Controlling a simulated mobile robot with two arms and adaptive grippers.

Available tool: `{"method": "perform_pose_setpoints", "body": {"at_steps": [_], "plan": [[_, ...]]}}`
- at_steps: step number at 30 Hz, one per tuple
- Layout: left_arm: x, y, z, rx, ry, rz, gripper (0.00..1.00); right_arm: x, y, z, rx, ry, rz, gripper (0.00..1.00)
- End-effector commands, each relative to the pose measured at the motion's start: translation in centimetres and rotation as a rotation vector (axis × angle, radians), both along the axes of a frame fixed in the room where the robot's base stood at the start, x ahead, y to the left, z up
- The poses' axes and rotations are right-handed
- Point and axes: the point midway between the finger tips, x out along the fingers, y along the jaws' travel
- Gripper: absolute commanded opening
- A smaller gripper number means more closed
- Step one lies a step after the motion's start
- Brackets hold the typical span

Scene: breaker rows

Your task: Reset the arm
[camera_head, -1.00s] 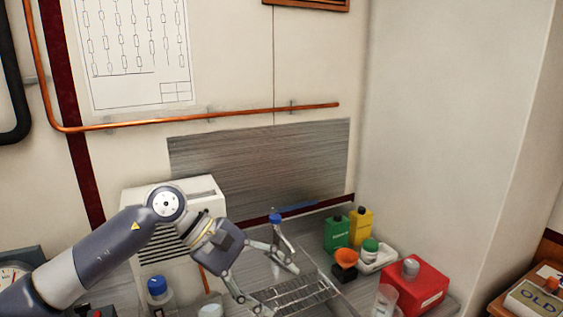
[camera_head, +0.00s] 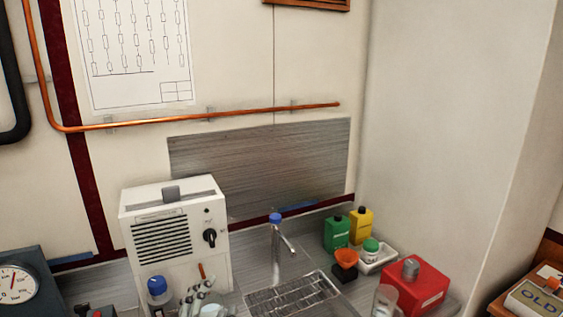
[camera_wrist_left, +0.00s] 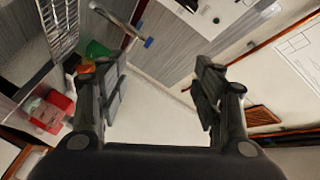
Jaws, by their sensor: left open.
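The wrist camera looks past the fingers at a pale wall, with the scene tilted. My right gripper is in neither view.
The white vented box (camera_head: 178,232) stands on the counter beside a blue-capped bottle (camera_head: 158,292). A tap (camera_head: 277,240) rises behind a sink rack (camera_head: 292,297).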

Motion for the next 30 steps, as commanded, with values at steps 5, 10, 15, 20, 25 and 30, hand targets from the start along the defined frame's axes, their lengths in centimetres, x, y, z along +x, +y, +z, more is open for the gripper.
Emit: {"method": "perform_pose_setpoints", "body": {"at_steps": [5,10,15,20,25,30], "plan": [[-7.5,4.2,-10.8,-0.302,0.449,0.216,0.61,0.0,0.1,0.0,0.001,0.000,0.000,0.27],[-15.5,5.8,-17.0,-0.486,0.763,0.398,0.61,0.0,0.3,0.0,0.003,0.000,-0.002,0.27],[-22.4,6.5,-20.1,-0.595,0.985,0.546,0.61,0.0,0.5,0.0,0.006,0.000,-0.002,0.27],[-28.5,6.7,-21.7,-0.665,1.162,0.674,0.61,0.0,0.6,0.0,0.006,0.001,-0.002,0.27],[-27.0,6.5,-27.1,-0.654,1.171,0.674,0.61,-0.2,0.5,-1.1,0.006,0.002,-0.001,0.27],[-26.5,6.3,-33.2,-0.644,1.189,0.679,0.61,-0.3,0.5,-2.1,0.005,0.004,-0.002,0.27]]}}
